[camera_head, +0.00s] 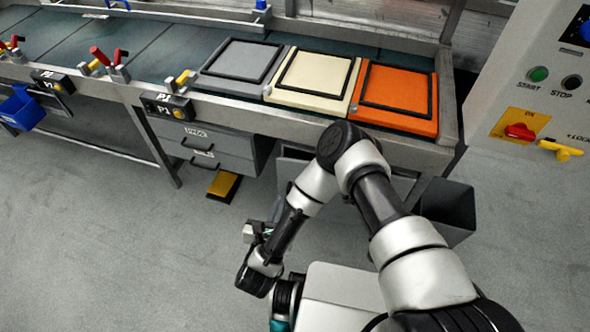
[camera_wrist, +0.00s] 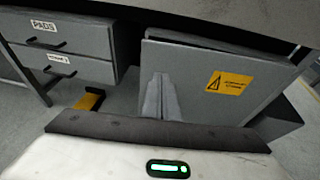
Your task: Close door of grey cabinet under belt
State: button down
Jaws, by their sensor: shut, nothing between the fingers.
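The grey cabinet door (camera_wrist: 200,95) with a yellow warning label fills the middle and right of the wrist view. It seems to stand ajar: a wedge between its top edge and the cabinet body (camera_wrist: 200,40) is wider at the left and narrows to the right. My gripper (camera_wrist: 161,80) is shut and empty, its two pale fingers together in front of the door's left part. I cannot tell whether they touch it. In the head view my gripper (camera_head: 277,209) is low, in front of the belt, and my arm hides most of the cabinet.
A drawer unit (camera_head: 215,147) labelled PADS stands left of the cabinet, with a yellow-topped pedal (camera_head: 224,186) below. A dark bin (camera_head: 447,212) stands at the right. The belt (camera_head: 150,45) frame overhangs. The floor (camera_head: 110,240) at left is clear.

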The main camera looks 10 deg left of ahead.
jog(key=b, duration=0.3)
send_near(291, 166)
jog(key=x, duration=0.5)
jog(key=shift+w+f, duration=0.2)
jog(key=shift+f, duration=0.05)
jog(key=shift+w, duration=0.35)
